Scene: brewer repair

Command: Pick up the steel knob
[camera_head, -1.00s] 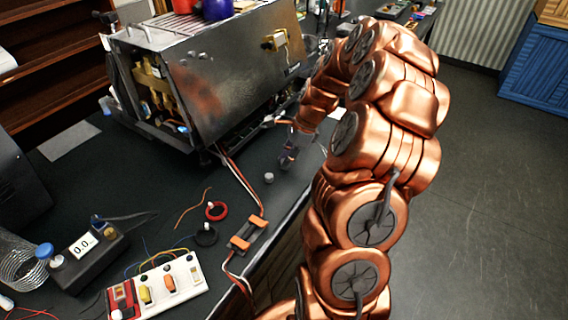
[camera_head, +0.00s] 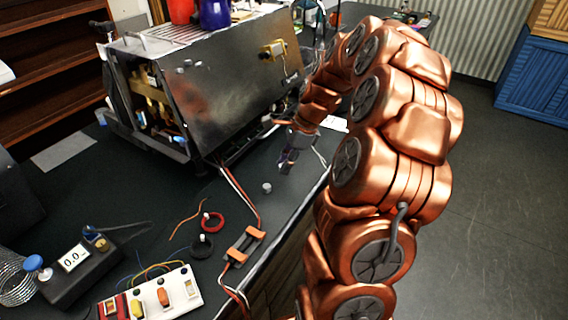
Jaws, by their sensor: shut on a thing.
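A small grey metal cylinder (camera_head: 267,187), which looks like a steel knob, stands on the dark bench top below the brewer's right end. My gripper (camera_head: 286,165) is just up and to the right of it in the picture, with its fingers pointing down. The fingers are small and dark here. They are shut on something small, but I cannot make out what. The grey cylinder shows apart from the fingers, with no finger around it.
The steel brewer (camera_head: 215,90) stands open-sided behind my gripper. Red and white cables (camera_head: 236,187), an orange-ended holder (camera_head: 243,247), red (camera_head: 213,222) and black (camera_head: 202,246) rings, a switch board (camera_head: 160,298) and a meter (camera_head: 75,262) lie left and in front.

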